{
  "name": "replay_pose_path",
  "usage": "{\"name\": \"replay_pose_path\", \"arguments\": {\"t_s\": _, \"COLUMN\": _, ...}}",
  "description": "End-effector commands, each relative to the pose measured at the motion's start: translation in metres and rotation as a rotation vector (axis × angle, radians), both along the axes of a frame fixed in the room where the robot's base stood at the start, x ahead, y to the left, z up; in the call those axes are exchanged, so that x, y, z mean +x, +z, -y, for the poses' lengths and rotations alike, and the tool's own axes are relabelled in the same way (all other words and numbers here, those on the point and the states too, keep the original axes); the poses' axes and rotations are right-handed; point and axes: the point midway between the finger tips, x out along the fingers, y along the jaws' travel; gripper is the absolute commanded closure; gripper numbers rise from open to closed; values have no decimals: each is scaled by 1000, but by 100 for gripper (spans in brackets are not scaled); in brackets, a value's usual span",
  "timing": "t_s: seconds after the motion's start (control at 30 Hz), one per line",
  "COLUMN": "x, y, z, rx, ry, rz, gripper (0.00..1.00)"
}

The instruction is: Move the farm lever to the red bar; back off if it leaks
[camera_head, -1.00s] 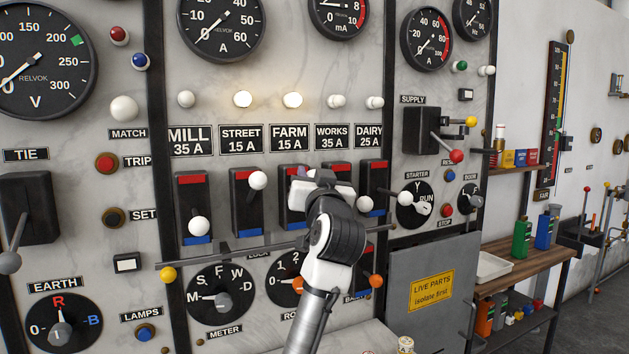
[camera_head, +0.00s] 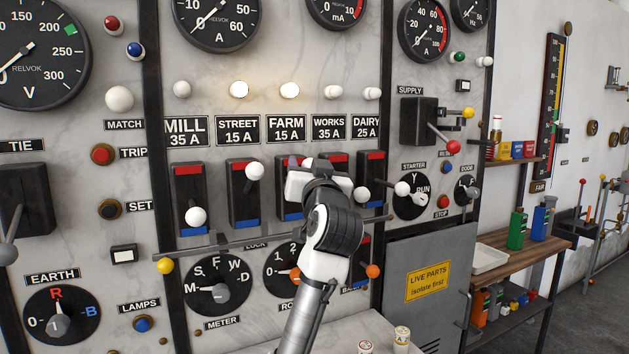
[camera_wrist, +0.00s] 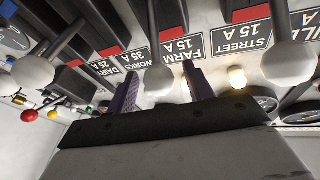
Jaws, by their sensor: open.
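The farm switch (camera_head: 287,204) is a black block below the FARM 15 A label (camera_head: 286,129). My gripper covers much of it in the head view. In the wrist view the farm lever's white knob (camera_wrist: 159,79) shows between the two purple fingers, with a gap to each; contact cannot be told. The red bar (camera_wrist: 172,33) of the farm switch is beside the lever's shaft there. My gripper (camera_head: 300,164) is open at the upper part of the switch; it also shows in the wrist view (camera_wrist: 161,88). The farm lamp (camera_head: 289,90) is lit.
The street lever knob (camera_head: 254,171) stands close on the left, near its red bar; the street lamp (camera_head: 239,90) is lit. Another white knob (camera_head: 361,194) is close on the right. The mA meter (camera_head: 337,10) is cut off at the top. A horizontal rail (camera_head: 225,248) runs below the switches.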

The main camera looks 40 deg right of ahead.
Motion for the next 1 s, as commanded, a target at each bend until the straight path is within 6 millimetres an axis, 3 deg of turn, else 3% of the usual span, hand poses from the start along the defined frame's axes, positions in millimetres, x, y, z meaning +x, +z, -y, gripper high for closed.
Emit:
{"name": "replay_pose_path", "arguments": {"t_s": 0.4, "x": -74, "y": -27, "z": -40, "rx": -3, "ry": -2, "rz": 3, "gripper": 48}}
{"name": "replay_pose_path", "arguments": {"t_s": 0.6, "x": -101, "y": -33, "z": -55, "rx": -2, "ry": -1, "rz": 4, "gripper": 48}}
{"name": "replay_pose_path", "arguments": {"t_s": 1.0, "x": -112, "y": -35, "z": -61, "rx": -1, "ry": 1, "rz": 1, "gripper": 48}}
